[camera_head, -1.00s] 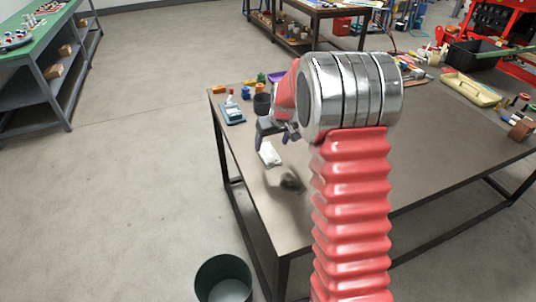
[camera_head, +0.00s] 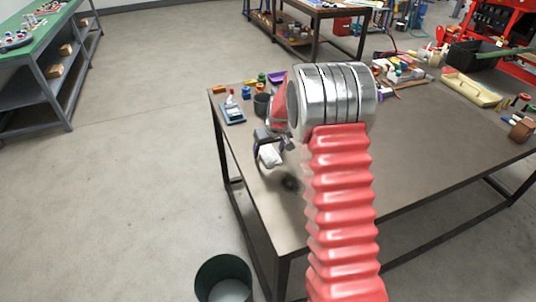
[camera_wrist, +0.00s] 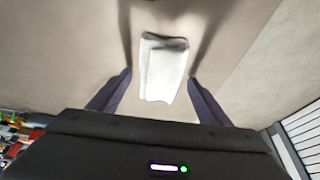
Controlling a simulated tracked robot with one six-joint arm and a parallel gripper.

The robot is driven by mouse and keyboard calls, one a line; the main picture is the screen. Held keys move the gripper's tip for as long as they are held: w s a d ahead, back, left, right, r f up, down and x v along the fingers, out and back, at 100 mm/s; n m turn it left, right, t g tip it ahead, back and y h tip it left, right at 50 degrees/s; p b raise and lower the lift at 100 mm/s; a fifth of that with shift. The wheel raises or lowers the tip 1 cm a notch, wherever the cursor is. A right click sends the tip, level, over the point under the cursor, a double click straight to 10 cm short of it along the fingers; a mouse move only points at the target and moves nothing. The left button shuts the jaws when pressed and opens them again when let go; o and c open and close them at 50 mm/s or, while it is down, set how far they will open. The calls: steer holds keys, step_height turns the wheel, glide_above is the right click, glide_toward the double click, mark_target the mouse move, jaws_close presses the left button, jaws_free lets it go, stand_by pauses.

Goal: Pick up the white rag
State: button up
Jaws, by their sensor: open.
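The white rag (camera_wrist: 162,70) lies folded on the brown table in the wrist view, between and just beyond my two dark fingers. In the head view the white rag (camera_head: 270,156) shows near the table's left edge, close below my gripper (camera_head: 272,143). My gripper (camera_wrist: 157,92) is open, with a finger to each side of the rag. No finger is seen to touch the rag. My red and silver arm hides part of the table in the head view.
The table's (camera_head: 240,178) left edge is close to the rag. A black cup (camera_head: 262,104) and a small teal-and-white item (camera_head: 233,112) stand farther back on it. A dark bin (camera_head: 223,280) stands on the floor at the front. Several tools lie at the table's back right.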

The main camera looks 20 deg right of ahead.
mark_target(269, 152)
steer(key=shift+w+f, duration=0.2)
steer(key=shift+f, duration=0.1)
stand_by(0.4)
steer(key=c, duration=1.1)
steer(key=shift+r, duration=0.1)
steer(key=shift+c, duration=0.2)
step_height(269, 152, up, 10)
